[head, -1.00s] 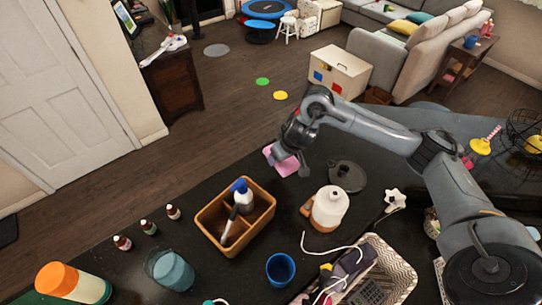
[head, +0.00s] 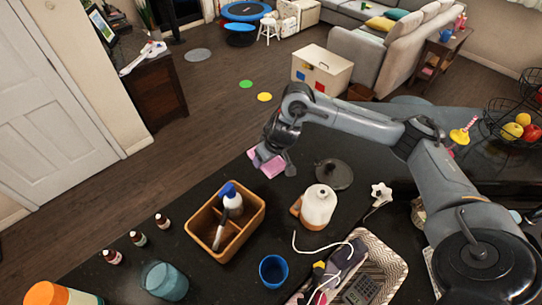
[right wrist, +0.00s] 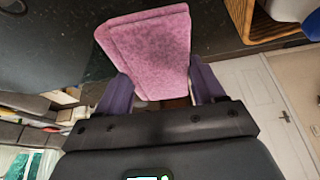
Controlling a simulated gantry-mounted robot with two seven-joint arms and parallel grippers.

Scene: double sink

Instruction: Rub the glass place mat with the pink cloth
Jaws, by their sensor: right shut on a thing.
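The pink cloth (head: 268,163) is a folded pad held over the far edge of the dark counter, beyond the wooden caddy. My right gripper (head: 272,156) is shut on it. In the right wrist view the pink cloth (right wrist: 152,48) sticks out between the two fingers of my right gripper (right wrist: 160,92). I cannot tell whether it touches the counter. I cannot make out the glass place mat for certain. A dark round disc (head: 347,182) with something standing on it lies right of the cloth. My left gripper is not in view.
The wooden caddy (head: 251,226) holds a blue-capped bottle. A white cable crosses the counter. Small bottles stand at left.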

